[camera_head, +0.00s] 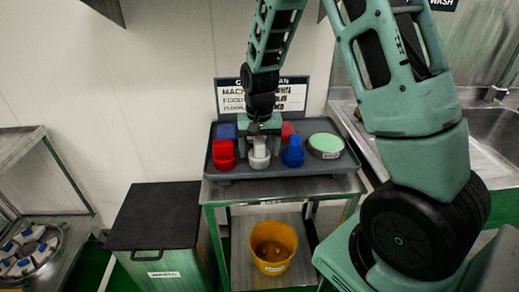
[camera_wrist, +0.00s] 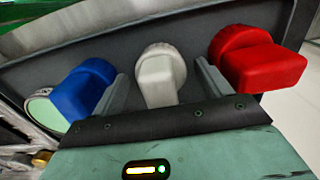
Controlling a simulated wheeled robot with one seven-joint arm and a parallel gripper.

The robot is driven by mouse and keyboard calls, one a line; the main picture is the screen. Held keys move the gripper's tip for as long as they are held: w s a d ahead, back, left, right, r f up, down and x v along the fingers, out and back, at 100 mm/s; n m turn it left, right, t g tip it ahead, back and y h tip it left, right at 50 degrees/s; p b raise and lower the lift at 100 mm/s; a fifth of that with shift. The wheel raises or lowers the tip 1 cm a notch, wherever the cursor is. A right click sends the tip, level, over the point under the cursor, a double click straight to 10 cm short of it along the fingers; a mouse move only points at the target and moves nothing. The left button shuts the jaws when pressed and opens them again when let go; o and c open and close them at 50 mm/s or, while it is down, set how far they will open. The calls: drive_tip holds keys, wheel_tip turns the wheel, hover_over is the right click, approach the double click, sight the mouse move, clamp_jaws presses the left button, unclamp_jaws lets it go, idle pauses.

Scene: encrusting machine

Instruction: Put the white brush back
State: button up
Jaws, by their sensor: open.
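The white brush (camera_head: 259,154) stands in the dark grey tray (camera_head: 270,172) on the metal stand, between a red brush and a blue brush. My gripper (camera_head: 260,128) is above and around it, reaching down from the arm. In the wrist view the white brush (camera_wrist: 160,75) shows between the two grey fingers of my gripper (camera_wrist: 160,90). The fingers are open, with a gap visible on either side of the brush handle. The underside of the brush is hidden.
Close neighbours are a red brush (camera_head: 223,155) on the left and a blue brush (camera_head: 293,152) on the right. A round green-topped item (camera_head: 326,144) sits at the tray's right end. A sign (camera_head: 262,96) stands behind. A yellow bucket (camera_head: 273,248) is below.

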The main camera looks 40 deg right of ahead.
wheel_tip(320, 180, up, 11)
drive_tip(key=shift+r, duration=0.15)
drive_tip(key=shift+a+r, duration=0.15)
drive_tip(key=shift+r, duration=0.05)
drive_tip(key=s+a+n, duration=0.5)
drive_tip(key=s+a, duration=0.3)
drive_tip(key=a, duration=0.3)
drive_tip(key=s+a+n, duration=0.5)
drive_tip(key=s+a, duration=0.2)
drive_tip(key=a, duration=0.3)
drive_tip(key=s+a+f+n, duration=0.1)
drive_tip(key=s+a+n, duration=0.2)
drive_tip(key=s, duration=0.6)
drive_tip(key=shift+n+y, duration=0.3)
drive_tip(key=shift+n, duration=0.5)
drive_tip(key=shift+f, duration=0.1)
